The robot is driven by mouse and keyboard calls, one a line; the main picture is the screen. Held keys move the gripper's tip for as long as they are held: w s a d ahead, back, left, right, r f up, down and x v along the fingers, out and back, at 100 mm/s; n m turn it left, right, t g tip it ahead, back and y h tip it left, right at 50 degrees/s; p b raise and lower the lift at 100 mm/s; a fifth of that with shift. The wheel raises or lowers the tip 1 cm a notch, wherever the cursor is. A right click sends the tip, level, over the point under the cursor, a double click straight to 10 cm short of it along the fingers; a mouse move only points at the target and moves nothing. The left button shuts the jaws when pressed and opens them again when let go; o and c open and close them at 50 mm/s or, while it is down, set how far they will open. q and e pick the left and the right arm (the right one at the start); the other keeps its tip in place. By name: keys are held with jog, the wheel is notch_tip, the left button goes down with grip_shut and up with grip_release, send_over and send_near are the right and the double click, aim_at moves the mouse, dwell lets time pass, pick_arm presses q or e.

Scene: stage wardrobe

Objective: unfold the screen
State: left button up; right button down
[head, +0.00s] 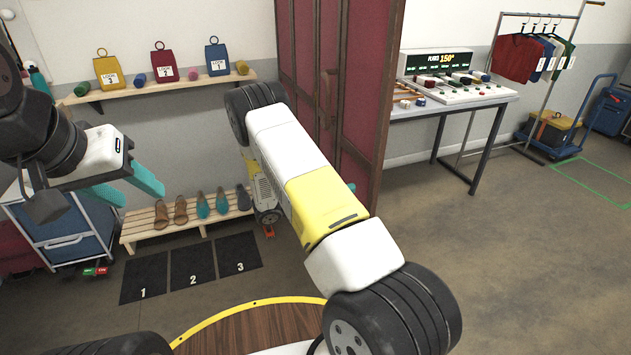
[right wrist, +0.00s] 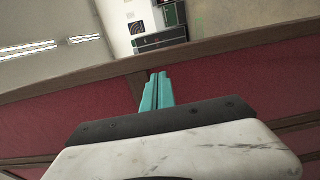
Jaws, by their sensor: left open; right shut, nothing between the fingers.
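The screen (head: 360,120) stands upright in the middle of the head view, with dark red panels in brown frames. Its visible panels meet at an angle, and my right arm covers its lower part. In the right wrist view a red panel (right wrist: 215,78) and its brown frame edge run across the picture. My right gripper (right wrist: 158,78) is shut and empty, with its teal fingers in front of the panel and overlapping the frame edge; I cannot tell whether they touch. My left gripper (head: 141,196) is open and empty at the left, well away from the screen.
A table (head: 470,101) with a control panel and a display reading 150° (head: 440,61) stands right of the screen. A garment rack (head: 540,55) and a blue cart (head: 565,145) are further right. A shoe bench (head: 150,238) stands left. The right floor is clear.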

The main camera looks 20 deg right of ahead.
aim_at(368, 184)
jog(key=shift+w+d, duration=0.2)
jog(key=shift+d, duration=2)
jog(key=shift+d, duration=0.1)
